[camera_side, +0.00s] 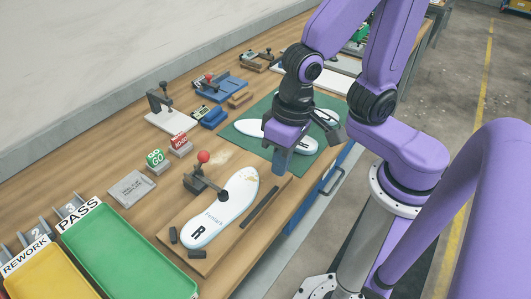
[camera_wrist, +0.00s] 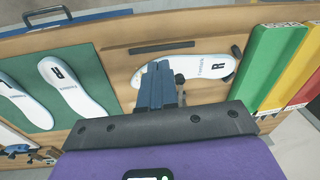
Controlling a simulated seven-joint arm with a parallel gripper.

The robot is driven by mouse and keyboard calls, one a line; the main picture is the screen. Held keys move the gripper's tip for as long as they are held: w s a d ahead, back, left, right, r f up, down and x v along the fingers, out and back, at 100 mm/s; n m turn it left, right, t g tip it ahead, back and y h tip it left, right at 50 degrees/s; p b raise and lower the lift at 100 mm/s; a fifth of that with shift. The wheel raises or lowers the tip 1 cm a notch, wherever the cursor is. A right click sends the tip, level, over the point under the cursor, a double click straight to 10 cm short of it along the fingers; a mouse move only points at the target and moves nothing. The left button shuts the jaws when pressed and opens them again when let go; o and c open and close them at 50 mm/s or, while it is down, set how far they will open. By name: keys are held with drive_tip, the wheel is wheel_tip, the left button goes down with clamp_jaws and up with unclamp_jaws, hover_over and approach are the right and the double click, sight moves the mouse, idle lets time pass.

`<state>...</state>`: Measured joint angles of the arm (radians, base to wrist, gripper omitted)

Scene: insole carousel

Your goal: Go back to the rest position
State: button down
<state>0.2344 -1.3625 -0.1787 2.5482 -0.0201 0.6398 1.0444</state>
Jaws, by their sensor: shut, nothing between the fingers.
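My gripper (camera_side: 281,160) is shut and empty. It hangs over the bench between the wooden fixture board and the green mat. Its closed fingers also show in the wrist view (camera_wrist: 159,84), where they cover part of the fixture board. A white insole marked R (camera_side: 222,208) lies on the wooden fixture board (camera_side: 183,256), beside a clamp with a red knob (camera_side: 203,157). The same insole (camera_wrist: 205,67) shows in the wrist view. Other white insoles (camera_side: 290,142) lie on the green mat (camera_side: 268,108), partly hidden by my gripper and arm.
A green PASS tray (camera_side: 120,255) and a yellow REWORK tray (camera_side: 48,277) stand at the near left.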

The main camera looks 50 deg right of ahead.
drive_tip(key=s+d+r+n, duration=0.1)
drive_tip(key=s+d+n, duration=0.2)
drive_tip(key=d+n, duration=0.2)
drive_tip(key=s+d+r+n+h, duration=0.1)
drive_tip(key=s+d+r+n, duration=0.1)
drive_tip(key=d+n, duration=0.3)
drive_tip(key=shift+s+n+g, duration=0.3)
drive_tip(key=shift+s+n, duration=0.1)
drive_tip(key=shift+n, duration=0.3)
